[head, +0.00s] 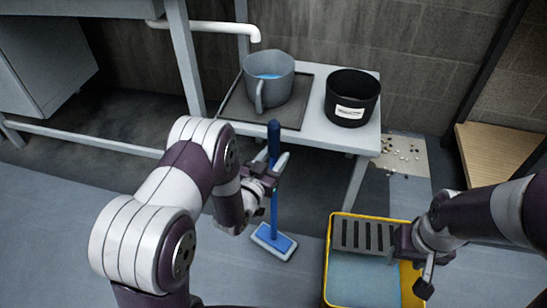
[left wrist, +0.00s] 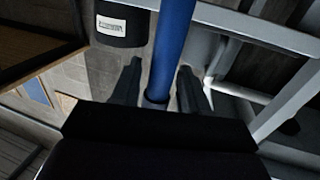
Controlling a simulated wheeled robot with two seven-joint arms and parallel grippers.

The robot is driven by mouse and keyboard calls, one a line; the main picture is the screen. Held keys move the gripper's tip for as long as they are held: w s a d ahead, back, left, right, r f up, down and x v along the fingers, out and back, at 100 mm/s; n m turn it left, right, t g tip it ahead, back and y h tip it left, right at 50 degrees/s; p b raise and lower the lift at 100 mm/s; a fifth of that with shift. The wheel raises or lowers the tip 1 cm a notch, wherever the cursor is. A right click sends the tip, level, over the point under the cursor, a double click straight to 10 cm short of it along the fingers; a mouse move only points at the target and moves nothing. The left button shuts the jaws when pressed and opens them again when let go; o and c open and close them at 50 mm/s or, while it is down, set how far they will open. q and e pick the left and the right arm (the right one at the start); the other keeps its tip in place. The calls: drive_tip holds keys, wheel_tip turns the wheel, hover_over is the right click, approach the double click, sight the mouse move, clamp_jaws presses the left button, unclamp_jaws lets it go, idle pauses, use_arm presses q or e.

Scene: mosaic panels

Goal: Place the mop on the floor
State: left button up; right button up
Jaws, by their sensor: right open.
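The mop has a blue handle (head: 273,190) and a flat blue and white head (head: 272,241). It stands nearly upright with its head on the grey floor (head: 300,280). My left gripper (head: 271,164) is at the upper part of the handle. In the left wrist view the blue handle (left wrist: 172,45) runs between my two fingers, with a gap showing on either side, so the jaws look open around it. My right gripper (head: 410,264) is open and empty, over the right side of the yellow mop bucket (head: 327,262).
The bucket has a grey slotted wringer (head: 362,236) and bluish contents. A low white table (head: 318,130) behind holds a grey jug (head: 268,80) on a dark tray and a black pot (head: 351,98). Debris (head: 400,152) lies right of the table. Floor left of the mop is clear.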

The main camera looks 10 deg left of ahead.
use_arm(q)
drive_tip(key=shift+o, duration=0.3)
drive_tip(key=shift+r, duration=0.25)
drive_tip(key=s+a+r+n+g+y+p, duration=0.1)
drive_tip(key=s+r+g, duration=0.3)
drive_tip(key=s+g, duration=0.4)
drive_tip(key=s+a+r+n+g+y+p, duration=0.1)
drive_tip(key=s+a+r+g+y+p, duration=0.2)
drive_tip(key=s+g, duration=0.4)
drive_tip(key=s+r, duration=0.1)
drive_tip(key=s, duration=0.6)
drive_tip(key=shift+s+a+n+g, duration=0.15)
drive_tip(key=shift+s+n+g, duration=0.15)
drive_tip(key=shift+s+g, duration=0.1)
drive_tip(key=shift+r+p, duration=0.15)
drive_tip(key=shift+p, duration=0.2)
wheel_tip(320, 180, up, 40)
drive_tip(key=p, duration=3.9)
drive_tip(key=shift+f, duration=0.25)
